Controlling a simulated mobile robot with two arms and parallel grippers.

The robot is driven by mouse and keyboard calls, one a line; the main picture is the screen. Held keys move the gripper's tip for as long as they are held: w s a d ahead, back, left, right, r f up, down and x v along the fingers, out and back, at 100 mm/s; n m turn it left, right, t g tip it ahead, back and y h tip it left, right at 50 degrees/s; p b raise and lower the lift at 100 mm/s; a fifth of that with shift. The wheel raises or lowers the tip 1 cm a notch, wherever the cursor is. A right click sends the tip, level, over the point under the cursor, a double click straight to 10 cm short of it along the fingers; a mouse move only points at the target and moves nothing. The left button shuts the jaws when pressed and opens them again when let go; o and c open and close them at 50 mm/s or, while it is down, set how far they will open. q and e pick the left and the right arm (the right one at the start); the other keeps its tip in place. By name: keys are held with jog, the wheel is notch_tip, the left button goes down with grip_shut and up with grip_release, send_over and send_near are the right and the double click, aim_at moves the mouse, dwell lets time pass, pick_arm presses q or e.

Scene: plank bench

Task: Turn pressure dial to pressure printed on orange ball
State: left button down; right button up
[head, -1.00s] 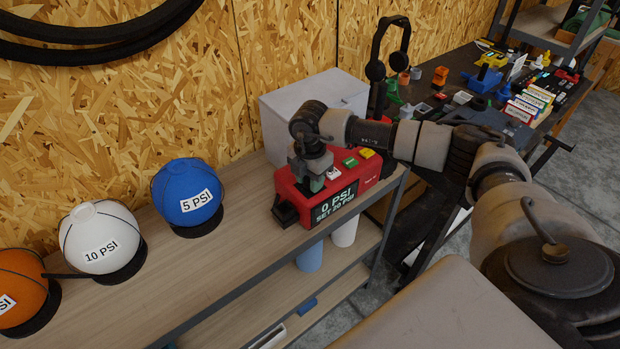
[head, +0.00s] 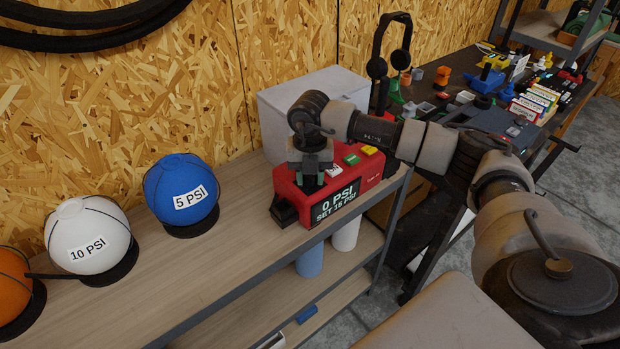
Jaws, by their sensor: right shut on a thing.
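The red pressure device (head: 352,190) stands on the wooden bench, with a display reading "0 PSI" and "SET 15 PSI". My right gripper (head: 309,182) points down onto the device's top left and is shut on the dial there, which is mostly hidden under it. The orange ball (head: 12,283) sits in a black ring at the left edge of the view. It is cut off by the frame, and its printed label is out of sight. My left gripper is not in view.
A white ball (head: 90,235) marked "10 PSI" and a blue ball (head: 180,192) marked "5 PSI" stand in black rings on the bench (head: 190,262). A grey-white box (head: 310,92) is behind the device. A dark cluttered table is at the right.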

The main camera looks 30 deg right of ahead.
jog(key=shift+r+n, duration=0.1)
jog(key=shift+n, duration=0.5)
jog(key=o, duration=0.9)
jog(key=shift+o, duration=0.2)
notch_tip(320, 180, up, 11)
jog(key=b, duration=0.2)
jog(key=shift+f, duration=0.2)
